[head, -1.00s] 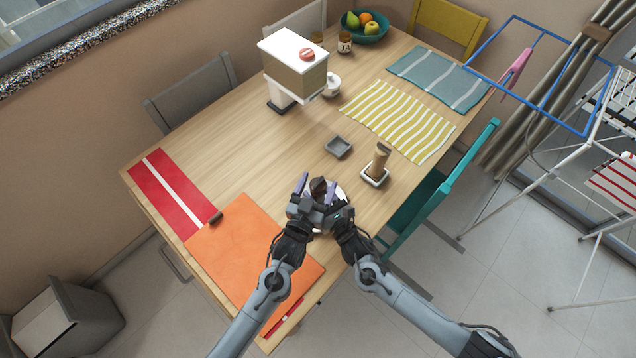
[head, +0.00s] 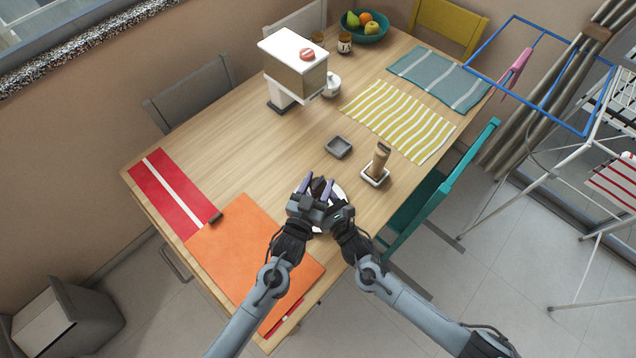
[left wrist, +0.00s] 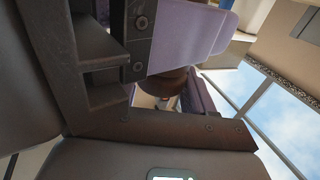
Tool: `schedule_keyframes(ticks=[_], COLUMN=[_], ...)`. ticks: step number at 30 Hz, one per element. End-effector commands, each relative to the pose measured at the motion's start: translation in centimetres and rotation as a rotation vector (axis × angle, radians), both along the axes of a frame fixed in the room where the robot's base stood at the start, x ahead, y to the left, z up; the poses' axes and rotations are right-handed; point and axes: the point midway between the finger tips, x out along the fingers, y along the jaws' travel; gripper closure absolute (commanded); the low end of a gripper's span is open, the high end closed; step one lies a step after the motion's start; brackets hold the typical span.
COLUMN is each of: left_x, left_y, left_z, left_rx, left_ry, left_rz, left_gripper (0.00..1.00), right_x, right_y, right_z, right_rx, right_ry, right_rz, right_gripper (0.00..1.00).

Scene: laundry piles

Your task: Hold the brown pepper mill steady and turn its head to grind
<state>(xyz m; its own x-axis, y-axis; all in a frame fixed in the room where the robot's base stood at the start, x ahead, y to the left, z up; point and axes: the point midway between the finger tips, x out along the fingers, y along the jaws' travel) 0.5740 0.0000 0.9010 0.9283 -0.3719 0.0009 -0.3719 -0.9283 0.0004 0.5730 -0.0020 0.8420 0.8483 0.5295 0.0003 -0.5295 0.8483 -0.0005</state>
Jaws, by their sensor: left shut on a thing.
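The dark brown pepper mill (head: 319,184) is mostly hidden by my grippers near the table's front edge; only a small part of its top shows. A white round dish (head: 339,192) shows partly behind and below the grippers. My left gripper (head: 314,187) has its purple fingers on either side of the mill and is shut on it. In the left wrist view the mill's brown rounded body (left wrist: 165,83) sits between the purple fingers. My right gripper (head: 338,211) is close beside the left one at the mill; its fingers are hidden, so their opening cannot be told.
A light wooden cylinder in a white square dish (head: 375,181) stands to the right. A small grey dish (head: 338,147) lies behind. An orange mat (head: 245,250) lies at left, and a white-topped box-like appliance (head: 293,70) stands farther back. The table's middle left is clear.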

Motion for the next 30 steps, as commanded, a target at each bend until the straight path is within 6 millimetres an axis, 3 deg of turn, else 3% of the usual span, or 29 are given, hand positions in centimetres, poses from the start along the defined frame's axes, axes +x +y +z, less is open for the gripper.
schedule_keyframes(ticks=[30], left_x=[0.19], left_y=[0.00], left_z=[0.05], left_rx=[0.005], left_ry=[-0.002], left_rz=[-0.712], left_gripper=[0.77], right_x=[-0.10], right_y=[0.13], right_z=[-0.09], right_rx=[0.000], right_ry=[0.002], right_rz=[0.003], right_gripper=[0.89])
